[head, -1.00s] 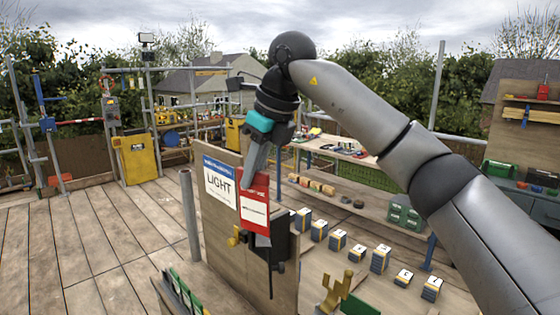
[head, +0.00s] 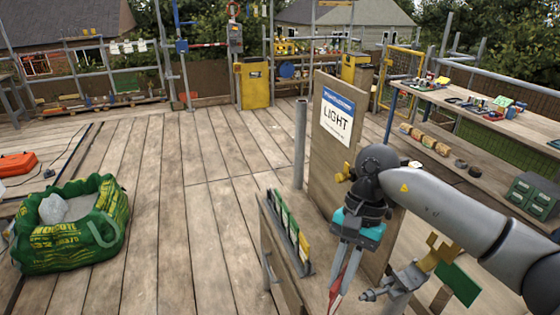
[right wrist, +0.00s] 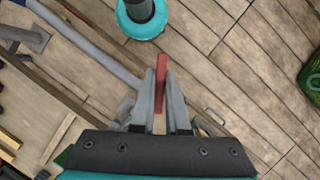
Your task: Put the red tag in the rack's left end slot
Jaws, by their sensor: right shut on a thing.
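My right gripper (head: 342,268) is shut on the red tag (head: 336,296), which hangs down from its fingers at the bottom of the head view. In the right wrist view the red tag (right wrist: 162,84) shows edge-on as a narrow red strip between the fingertips (right wrist: 162,100). The rack (head: 308,269) stands on a low wooden panel, just left of my right gripper. It holds several upright tags, green ones and a yellow one at the near end. The tag is apart from the rack in the picture. I cannot tell which slots are empty. My left gripper is not in view.
A wooden board (head: 318,150) with a LIGHT sign (head: 336,117) stands behind the rack, beside a grey upright pole (head: 300,140). A green bag (head: 75,225) lies at left. The planked floor (head: 200,220) between is clear.

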